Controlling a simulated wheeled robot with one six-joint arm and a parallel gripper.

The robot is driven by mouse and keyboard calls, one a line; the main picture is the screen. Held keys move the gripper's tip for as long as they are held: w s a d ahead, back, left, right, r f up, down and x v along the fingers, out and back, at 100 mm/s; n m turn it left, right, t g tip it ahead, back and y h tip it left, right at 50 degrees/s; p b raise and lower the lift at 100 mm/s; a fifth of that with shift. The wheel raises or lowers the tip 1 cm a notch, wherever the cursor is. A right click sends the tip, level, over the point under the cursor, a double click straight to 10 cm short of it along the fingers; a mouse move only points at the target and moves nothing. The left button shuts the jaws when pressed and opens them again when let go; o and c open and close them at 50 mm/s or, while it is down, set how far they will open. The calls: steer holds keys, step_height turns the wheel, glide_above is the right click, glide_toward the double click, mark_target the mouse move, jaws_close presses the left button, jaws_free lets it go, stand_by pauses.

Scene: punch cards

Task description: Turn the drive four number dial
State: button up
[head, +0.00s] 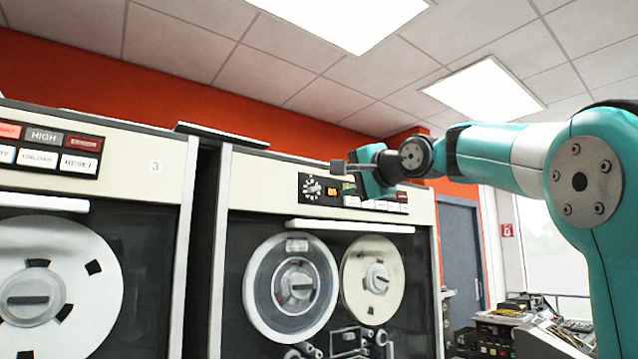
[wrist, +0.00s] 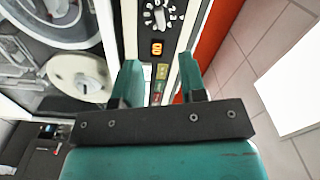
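The number dial (head: 312,188) is a round knob with white marks around it on a black panel, at the upper left of the right-hand tape drive's control strip. It also shows at the top of the wrist view (wrist: 160,14), partly cut off by the frame edge. My gripper (head: 345,178) is in front of the control strip, just right of the dial. In the wrist view its two teal fingers (wrist: 160,78) are apart with nothing held between them. The dial lies beyond the fingertips and is not touched. A small lit orange display (head: 332,191) sits beside the dial.
The right-hand tape drive has two reels (head: 252,290) below a white bar (head: 350,226). Another drive (head: 155,185) marked 3 stands to the left. Buttons (head: 385,205) lie right of the display. A cluttered desk (head: 500,335) stands at the lower right.

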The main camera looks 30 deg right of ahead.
mark_target(316, 188)
steer(key=w+p, duration=0.4)
steer(key=w, duration=0.6)
steer(key=shift+w+a, duration=0.2)
steer(key=shift+c, duration=0.2)
jaws_close()
